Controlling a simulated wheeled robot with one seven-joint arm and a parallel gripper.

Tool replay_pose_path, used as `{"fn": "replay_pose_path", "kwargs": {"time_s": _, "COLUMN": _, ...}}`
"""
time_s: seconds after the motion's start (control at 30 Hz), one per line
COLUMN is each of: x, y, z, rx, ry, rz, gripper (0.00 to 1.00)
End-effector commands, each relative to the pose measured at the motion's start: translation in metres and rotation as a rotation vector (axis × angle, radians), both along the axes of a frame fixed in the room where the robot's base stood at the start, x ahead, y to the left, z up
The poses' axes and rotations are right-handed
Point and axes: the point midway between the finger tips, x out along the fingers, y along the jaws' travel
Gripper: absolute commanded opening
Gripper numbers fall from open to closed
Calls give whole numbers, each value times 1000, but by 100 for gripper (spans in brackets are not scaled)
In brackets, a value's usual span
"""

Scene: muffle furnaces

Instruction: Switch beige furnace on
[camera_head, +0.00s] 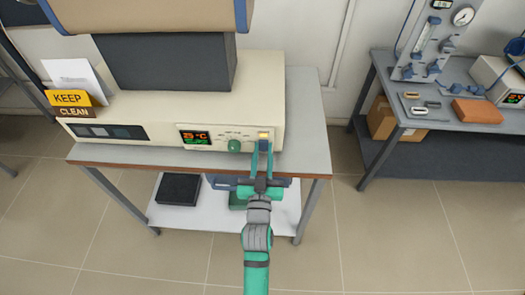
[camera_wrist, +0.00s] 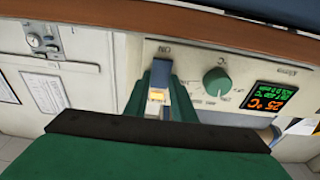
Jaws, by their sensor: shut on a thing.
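The beige furnace (camera_head: 270,95) stands on a grey-topped table. Its front panel carries a lit display (camera_head: 196,138) reading about 25 °C, a green knob (camera_head: 234,146) and, at the right end, a power switch (camera_head: 264,135) with an amber glow. My gripper (camera_head: 262,148) reaches up to this switch from the front, its fingers closed on it. In the wrist view the panel appears upside down. There the switch (camera_wrist: 157,96) glows amber between the fingers, beside the green knob (camera_wrist: 216,81) and the display (camera_wrist: 268,97). The fingers partly hide the switch.
A yellow "KEEP CLEAN" sign (camera_head: 72,100) stands on the left of the furnace. A second table (camera_head: 425,112) at the right holds tools, an orange-brown block and a gas panel. The tiled floor (camera_head: 390,235) between and in front is free.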

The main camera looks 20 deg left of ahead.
Motion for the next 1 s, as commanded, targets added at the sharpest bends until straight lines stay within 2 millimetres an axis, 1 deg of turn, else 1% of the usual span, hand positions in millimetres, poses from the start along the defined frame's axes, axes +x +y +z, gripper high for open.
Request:
{"fn": "replay_pose_path", "kwargs": {"time_s": 0.07, "x": 0, "y": -3, "z": -3, "rx": 9, "ry": -34, "rz": -6, "gripper": 1}}
{"fn": "replay_pose_path", "kwargs": {"time_s": 0.3, "x": -2, "y": -1, "z": -4, "rx": 28, "ry": -102, "rz": 0, "gripper": 1}}
{"fn": "replay_pose_path", "kwargs": {"time_s": 0.63, "x": -2, "y": 0, "z": -4, "rx": 30, "ry": -108, "rz": 2, "gripper": 1}}
{"fn": "replay_pose_path", "kwargs": {"time_s": 0.67, "x": -2, "y": 1, "z": -4, "rx": 30, "ry": -108, "rz": 2, "gripper": 28}}
{"fn": "replay_pose_path", "kwargs": {"time_s": 0.7, "x": -2, "y": 1, "z": -4, "rx": 30, "ry": -108, "rz": 2, "gripper": 38}}
{"fn": "replay_pose_path", "kwargs": {"time_s": 0.73, "x": -2, "y": 1, "z": -4, "rx": 30, "ry": -108, "rz": 2, "gripper": 42}}
{"fn": "replay_pose_path", "kwargs": {"time_s": 1.0, "x": -2, "y": 1, "z": -4, "rx": 30, "ry": -107, "rz": 2, "gripper": 42}}
